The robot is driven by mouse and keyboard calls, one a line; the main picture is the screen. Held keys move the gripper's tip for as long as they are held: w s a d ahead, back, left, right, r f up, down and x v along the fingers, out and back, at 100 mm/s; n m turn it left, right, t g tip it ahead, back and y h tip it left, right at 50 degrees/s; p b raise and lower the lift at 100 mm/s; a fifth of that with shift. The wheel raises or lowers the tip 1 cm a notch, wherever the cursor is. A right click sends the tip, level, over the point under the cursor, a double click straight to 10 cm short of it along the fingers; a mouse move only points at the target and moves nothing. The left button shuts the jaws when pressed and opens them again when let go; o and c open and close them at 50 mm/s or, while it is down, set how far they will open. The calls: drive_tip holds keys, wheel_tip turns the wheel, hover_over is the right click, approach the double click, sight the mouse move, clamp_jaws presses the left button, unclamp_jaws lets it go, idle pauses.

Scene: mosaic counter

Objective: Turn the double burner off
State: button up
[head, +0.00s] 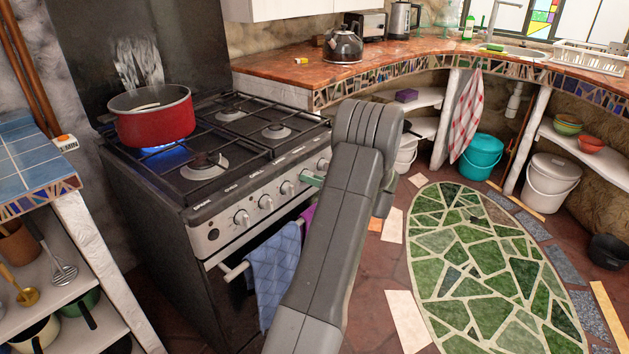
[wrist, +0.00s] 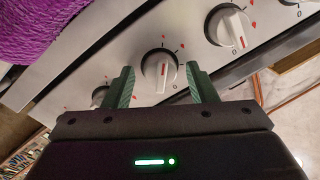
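The stove (head: 160,200) stands at the left with a row of white knobs on its sloping front panel. A blue flame (head: 160,151) burns under the red pot (head: 152,116) on the back left burner. My gripper (head: 312,180) is at the right part of the knob row, partly hidden by my arm. In the wrist view my gripper (wrist: 160,72) is open, with one green finger on each side of a white knob (wrist: 160,68). Gaps show between knob and fingers.
Another knob (wrist: 229,26) lies up and right in the wrist view; one more is partly behind the left finger. A blue towel (head: 272,270) and a purple cloth (wrist: 40,28) hang below the panel. A kettle (head: 343,46) stands on the counter. The green mosaic floor is clear.

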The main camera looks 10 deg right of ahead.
drive_tip(key=c, duration=0.8)
drive_tip(key=shift+f+m+b, duration=0.1)
drive_tip(key=shift+m+b, duration=0.3)
drive_tip(key=shift+s+a+m+t+h+p, duration=0.1)
drive_tip(key=shift+m+t+h+p, duration=0.45)
drive_tip(key=shift+m, duration=4.25)
drive_tip(key=shift+d+m+t+p, duration=0.1)
drive_tip(key=shift+m+p, duration=0.8)
drive_tip(key=shift+m, duration=3.9)
drive_tip(key=shift+s+a+m+t+h+p, duration=0.1)
drive_tip(key=shift+m+t+h+p, duration=0.45)
drive_tip(key=shift+m, duration=4.25)
drive_tip(key=shift+y, duration=0.3)
